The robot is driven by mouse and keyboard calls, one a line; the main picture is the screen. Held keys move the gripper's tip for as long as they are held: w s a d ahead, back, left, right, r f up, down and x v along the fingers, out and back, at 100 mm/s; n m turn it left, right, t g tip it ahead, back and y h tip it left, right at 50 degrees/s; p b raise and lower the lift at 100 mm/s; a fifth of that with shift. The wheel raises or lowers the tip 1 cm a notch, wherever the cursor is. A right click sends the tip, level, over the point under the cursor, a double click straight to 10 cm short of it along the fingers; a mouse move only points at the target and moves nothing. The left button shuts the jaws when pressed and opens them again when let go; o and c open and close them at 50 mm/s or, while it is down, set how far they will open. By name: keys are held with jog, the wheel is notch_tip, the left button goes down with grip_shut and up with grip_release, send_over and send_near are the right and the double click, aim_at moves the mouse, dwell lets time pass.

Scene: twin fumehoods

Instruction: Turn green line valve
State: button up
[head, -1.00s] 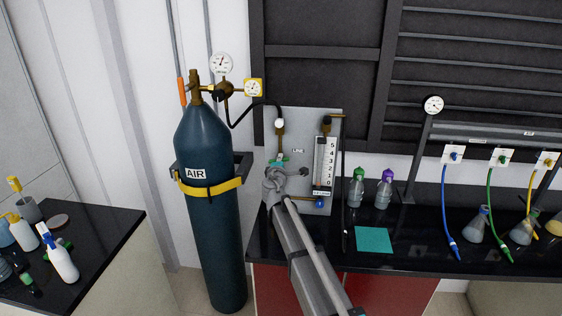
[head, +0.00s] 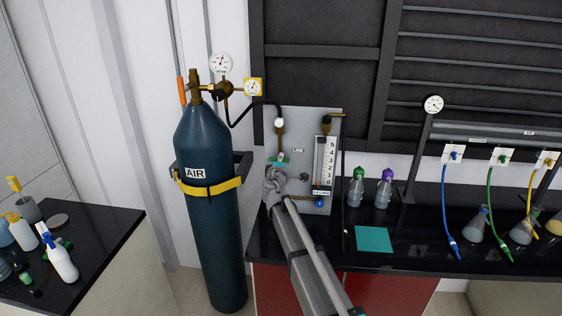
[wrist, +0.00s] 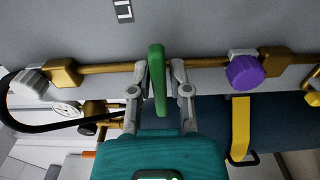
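A green valve handle (wrist: 157,78) stands on a brass line on the grey panel (head: 310,118). It also shows in the head view as a small green piece (head: 280,159), partly hidden by my arm's end. My gripper (wrist: 158,92) has a finger on each side of the green handle in the wrist view. Narrow gaps seem to show between the handle and both fingers, so it appears open around the handle. Whether either fingertip touches it is hard to see.
A purple-blue knob (wrist: 245,72) sits along the same line. A flow gauge (head: 325,160) is on the panel's right. The AIR cylinder (head: 212,240) stands left of my arm. Bottles (head: 356,190) and a teal sheet (head: 374,239) are on the bench to the right.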

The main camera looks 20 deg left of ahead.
jog(key=shift+o, duration=1.2)
jog(key=v, duration=1.2)
jog(key=shift+d, duration=0.1)
